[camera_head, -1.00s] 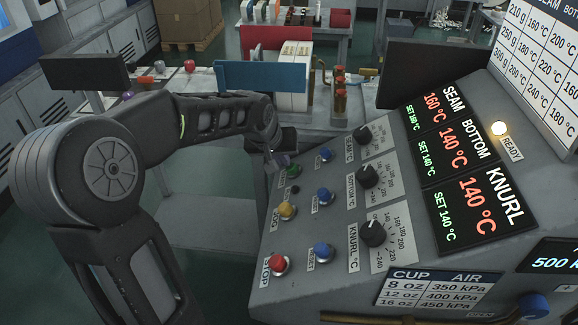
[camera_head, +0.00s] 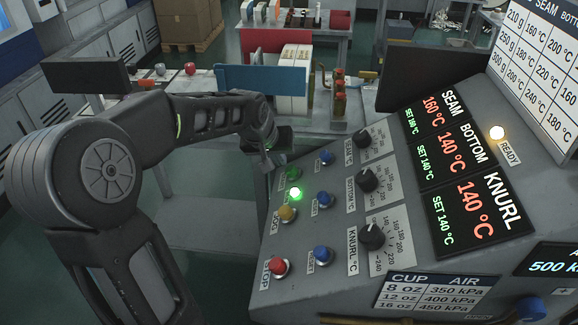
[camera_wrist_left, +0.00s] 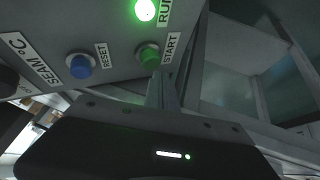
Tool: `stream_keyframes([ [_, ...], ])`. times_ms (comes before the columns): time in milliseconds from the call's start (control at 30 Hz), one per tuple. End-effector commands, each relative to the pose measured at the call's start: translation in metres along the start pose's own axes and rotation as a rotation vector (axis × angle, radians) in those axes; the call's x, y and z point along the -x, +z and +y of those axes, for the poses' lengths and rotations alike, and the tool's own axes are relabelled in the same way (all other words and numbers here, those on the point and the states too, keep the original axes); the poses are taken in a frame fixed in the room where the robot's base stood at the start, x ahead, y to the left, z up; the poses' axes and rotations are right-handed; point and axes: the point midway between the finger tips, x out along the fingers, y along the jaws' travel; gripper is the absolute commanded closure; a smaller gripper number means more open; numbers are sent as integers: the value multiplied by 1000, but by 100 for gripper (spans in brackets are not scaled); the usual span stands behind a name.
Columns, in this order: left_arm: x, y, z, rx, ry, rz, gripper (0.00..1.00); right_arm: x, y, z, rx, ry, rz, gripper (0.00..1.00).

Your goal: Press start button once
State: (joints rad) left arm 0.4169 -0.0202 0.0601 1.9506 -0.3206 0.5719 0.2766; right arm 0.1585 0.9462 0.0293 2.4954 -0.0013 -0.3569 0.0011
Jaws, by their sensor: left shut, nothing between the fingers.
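The green start button (camera_head: 293,173) is on the left edge of the sloped control panel, and the wrist view shows it beside its START label (camera_wrist_left: 148,54). The round RUN lamp (camera_head: 296,194) just below it in the head view glows bright green, and it also glows in the wrist view (camera_wrist_left: 146,9). My left gripper (camera_head: 268,163) is just left of the start button. Its closed fingers (camera_wrist_left: 159,88) hold nothing and point at the button, their tips close to its lower edge; I cannot tell whether they touch. My right gripper is out of view.
Blue buttons (camera_head: 326,158), a yellow button (camera_head: 286,213), a red stop button (camera_head: 278,265) and black dials (camera_head: 367,179) crowd the panel nearby. The displays (camera_head: 464,170) read 160, 140 and 140 °C. The READY lamp (camera_head: 497,132) is lit.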

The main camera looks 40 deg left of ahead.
Motion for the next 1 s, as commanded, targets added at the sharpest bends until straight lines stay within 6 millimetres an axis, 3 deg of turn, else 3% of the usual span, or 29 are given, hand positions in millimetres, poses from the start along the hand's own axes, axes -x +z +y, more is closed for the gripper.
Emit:
stream_keyframes([
  [367, 2, -2, -1, 1, -1, 1, 100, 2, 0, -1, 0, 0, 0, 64],
  [1000, 41, -22, -22, 2, 0, 1, 100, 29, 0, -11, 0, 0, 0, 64],
])
